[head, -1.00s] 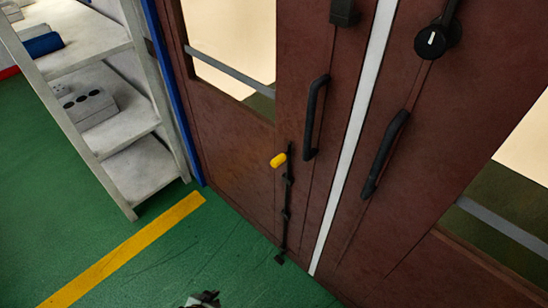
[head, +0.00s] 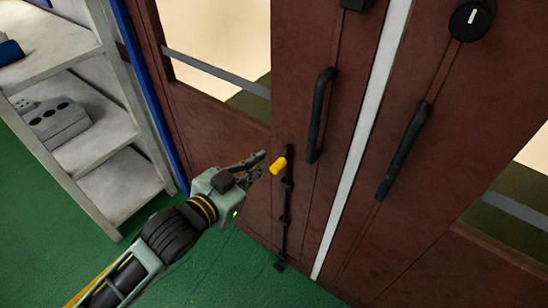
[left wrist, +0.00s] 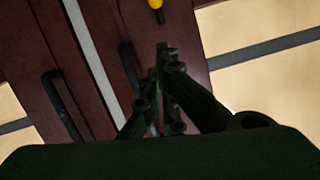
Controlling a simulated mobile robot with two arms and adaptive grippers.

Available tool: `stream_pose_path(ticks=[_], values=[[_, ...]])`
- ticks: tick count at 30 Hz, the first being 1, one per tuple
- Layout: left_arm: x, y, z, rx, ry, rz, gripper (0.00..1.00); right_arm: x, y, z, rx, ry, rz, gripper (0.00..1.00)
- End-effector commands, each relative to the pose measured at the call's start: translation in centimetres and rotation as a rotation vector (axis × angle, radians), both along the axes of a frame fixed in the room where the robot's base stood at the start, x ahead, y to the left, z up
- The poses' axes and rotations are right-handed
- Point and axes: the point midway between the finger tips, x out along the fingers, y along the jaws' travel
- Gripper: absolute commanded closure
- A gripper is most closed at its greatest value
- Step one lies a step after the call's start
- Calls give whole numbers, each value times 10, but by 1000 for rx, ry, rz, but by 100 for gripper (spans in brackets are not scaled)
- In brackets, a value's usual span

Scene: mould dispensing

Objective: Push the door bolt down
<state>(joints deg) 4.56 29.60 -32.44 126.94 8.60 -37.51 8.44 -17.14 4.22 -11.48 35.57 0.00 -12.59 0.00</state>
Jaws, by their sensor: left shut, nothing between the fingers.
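The door bolt (head: 285,215) is a dark vertical rod on the lower part of the left brown door leaf, with a yellow knob (head: 278,166) near its top. The knob also shows at the top edge of the left wrist view (left wrist: 156,5). My left gripper (head: 260,160) is just left of the knob in the head view, shut and empty, its fingertips pointing at the door. In the left wrist view the fingers (left wrist: 163,48) end below the knob. I cannot tell whether they touch it. My right gripper is not in view.
Two black door handles (head: 319,115) (head: 403,150) flank a white strip (head: 362,140) between the door leaves. A grey shelf unit (head: 118,185) with boxes stands at the left. The green floor (head: 215,270) is clear in front of the door.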

Motion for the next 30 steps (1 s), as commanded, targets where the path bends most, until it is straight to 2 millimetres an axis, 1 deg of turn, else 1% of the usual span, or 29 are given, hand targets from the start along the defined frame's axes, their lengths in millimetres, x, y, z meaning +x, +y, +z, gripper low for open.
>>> stream_pose_path(ticks=[3,10,14,17,27,29,30], values=[[-2,-1,3,-2,-4,-4,100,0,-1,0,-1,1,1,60],[-1,-1,3,-2,-4,-3,100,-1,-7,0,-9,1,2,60],[4,-4,1,-2,-3,-3,100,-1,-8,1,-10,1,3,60],[15,-11,0,-4,-4,-3,100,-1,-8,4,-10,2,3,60],[73,-49,-17,-2,-4,-2,100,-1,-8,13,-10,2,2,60],[82,-55,-20,-2,-4,-2,100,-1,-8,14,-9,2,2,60],[83,-54,-29,1,1,-2,100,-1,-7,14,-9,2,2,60]])
